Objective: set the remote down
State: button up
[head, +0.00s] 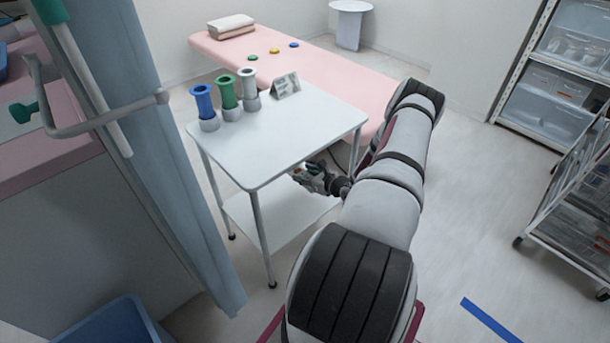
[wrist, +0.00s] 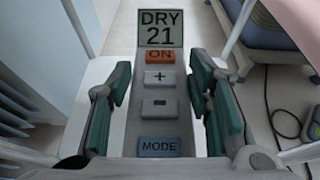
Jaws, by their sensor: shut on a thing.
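The remote (wrist: 158,124) is a long grey handset with a screen reading DRY 21, an orange ON button, plus and minus buttons and a blue-grey MODE button. My gripper (wrist: 160,72) is shut on it, with a teal-padded finger against each long side. In the head view my gripper (head: 316,179) is beside the near right edge of the white table (head: 258,162), seen against the lower shelf (head: 285,225). The remote is too small to make out well there. I cannot tell whether it touches the shelf.
Blue, green and white holders (head: 228,96) and a small sign (head: 286,86) stand on the tabletop's far half; its near half is clear. A pink bed (head: 340,75) is behind. A cart (head: 575,200) stands right. A cable (wrist: 270,115) lies on the floor.

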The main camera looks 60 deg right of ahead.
jog(key=b, duration=1.2)
send_over(300, 214)
notch_tip(300, 214, down, 13)
jog(key=shift+w+d+f+b, duration=0.1)
jog(key=shift+f+b, duration=3.3)
jog(key=shift+f, duration=0.65)
jog(key=shift+f+b, duration=0.4)
jog(key=shift+f, duration=0.2)
jog(key=o, duration=1.4)
jog(key=shift+o, duration=0.2)
jog(key=v, duration=1.2)
